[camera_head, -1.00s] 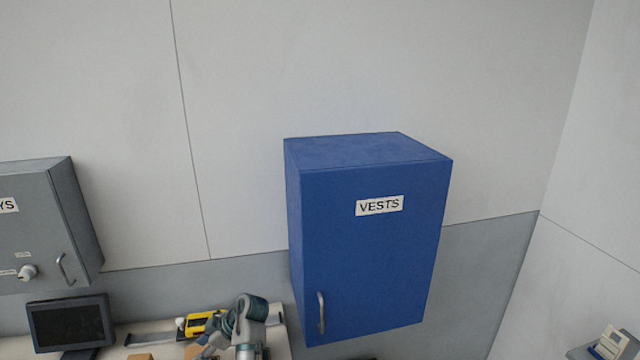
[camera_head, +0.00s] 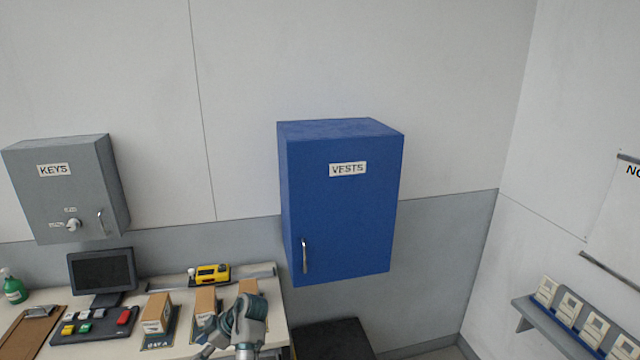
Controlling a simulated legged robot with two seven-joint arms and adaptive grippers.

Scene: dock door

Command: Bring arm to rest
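Part of my own arm (camera_head: 243,325) shows at the bottom edge, left of centre, in front of the desk. It is grey and dark teal, with its joints bent. No second arm shows.
A shut blue VESTS cabinet (camera_head: 345,215) and a shut grey KEYS cabinet (camera_head: 60,190) hang on the wall. The desk holds a monitor (camera_head: 102,272), boxes (camera_head: 157,313), a yellow device (camera_head: 212,273) and a button panel (camera_head: 95,325). A shelf (camera_head: 545,317) with several devices is at right.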

